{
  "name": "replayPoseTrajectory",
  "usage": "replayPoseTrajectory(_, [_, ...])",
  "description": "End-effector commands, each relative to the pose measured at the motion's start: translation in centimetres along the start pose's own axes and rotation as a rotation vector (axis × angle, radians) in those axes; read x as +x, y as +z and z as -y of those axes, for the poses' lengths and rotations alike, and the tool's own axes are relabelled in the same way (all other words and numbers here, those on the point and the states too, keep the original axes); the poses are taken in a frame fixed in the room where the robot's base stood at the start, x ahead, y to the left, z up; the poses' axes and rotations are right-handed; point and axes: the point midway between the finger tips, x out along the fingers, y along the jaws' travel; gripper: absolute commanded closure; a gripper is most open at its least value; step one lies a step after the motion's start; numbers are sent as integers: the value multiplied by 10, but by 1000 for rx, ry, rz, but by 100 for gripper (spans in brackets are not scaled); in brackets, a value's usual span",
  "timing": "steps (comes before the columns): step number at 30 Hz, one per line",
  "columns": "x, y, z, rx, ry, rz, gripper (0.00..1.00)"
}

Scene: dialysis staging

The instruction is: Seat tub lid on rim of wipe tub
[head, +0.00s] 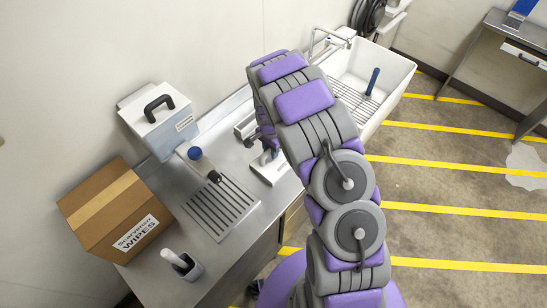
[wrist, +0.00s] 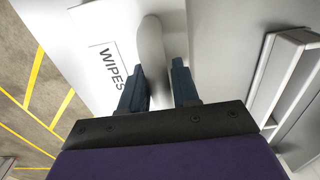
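A white piece with a WIPES label (wrist: 107,62) lies below my gripper (wrist: 158,80) in the wrist view. It looks like the tub lid, and its white edge and lettering show on the counter in the head view (head: 270,170). A pale rounded grip (wrist: 150,45) rises between my two dark blue fingers. The fingers stand a little apart on either side of it; whether both press on it is unclear. In the head view my arm hides most of my gripper. I cannot tell which item is the wipe tub.
The steel counter (head: 238,238) holds a brown wipes box (head: 105,215), a pale box with a black handle (head: 160,125), a blue-topped item (head: 195,153), a drain grate (head: 222,207) and a small grey holder (head: 185,267). A white sink (head: 395,70) stands beyond my arm.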

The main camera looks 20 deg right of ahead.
Motion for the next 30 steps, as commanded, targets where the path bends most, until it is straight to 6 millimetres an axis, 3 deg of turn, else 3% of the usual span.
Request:
replayPoseTrajectory(9, [0,0,0,0,0,0,100])
replayPoseTrajectory(22, [-6,0,0,0,-2,-2,100])
replayPoseTrajectory(30, [-41,0,0,0,-3,-2,100])
